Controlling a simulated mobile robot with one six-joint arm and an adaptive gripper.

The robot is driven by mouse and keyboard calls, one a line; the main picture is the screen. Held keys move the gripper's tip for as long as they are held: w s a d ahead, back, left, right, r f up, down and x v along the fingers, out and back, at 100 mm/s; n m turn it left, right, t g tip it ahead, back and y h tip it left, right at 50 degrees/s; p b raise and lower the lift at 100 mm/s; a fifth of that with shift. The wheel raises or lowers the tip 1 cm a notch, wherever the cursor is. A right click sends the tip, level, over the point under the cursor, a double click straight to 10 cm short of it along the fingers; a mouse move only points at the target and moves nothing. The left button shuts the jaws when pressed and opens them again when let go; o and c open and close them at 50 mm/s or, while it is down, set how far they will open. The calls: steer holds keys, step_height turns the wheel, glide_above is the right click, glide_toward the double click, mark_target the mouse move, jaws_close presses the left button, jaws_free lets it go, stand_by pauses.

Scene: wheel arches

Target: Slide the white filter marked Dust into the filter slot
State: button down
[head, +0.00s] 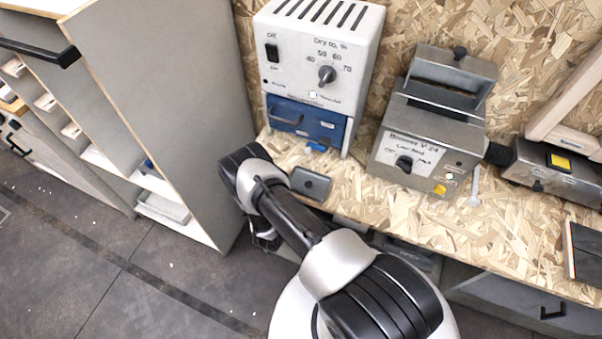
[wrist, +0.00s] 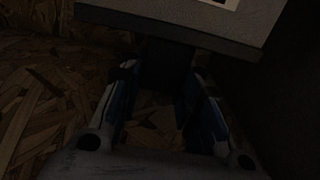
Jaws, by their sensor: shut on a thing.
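In the wrist view, my gripper (wrist: 160,112) is shut on a dark block that joins a flat grey-looking slab (wrist: 170,25). The slab has a white label, cut off at the top edge, and I cannot read it. It may be the white filter in deep shadow. In the head view, my arm hides most of my gripper (head: 265,238), which is low beside the bench's left front corner. The held thing cannot be made out there. I cannot identify the filter slot in either view.
On the wood-chip bench (head: 450,235) stand a white dryer (head: 310,50) with a blue drawer (head: 303,119) and a grey metal unit (head: 425,140). A small dark tray (head: 311,184) lies near the front edge. A grey cabinet (head: 180,110) stands close on the left.

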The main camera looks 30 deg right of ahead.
steer(key=shift+a, duration=0.1)
steer(key=v, duration=1.6)
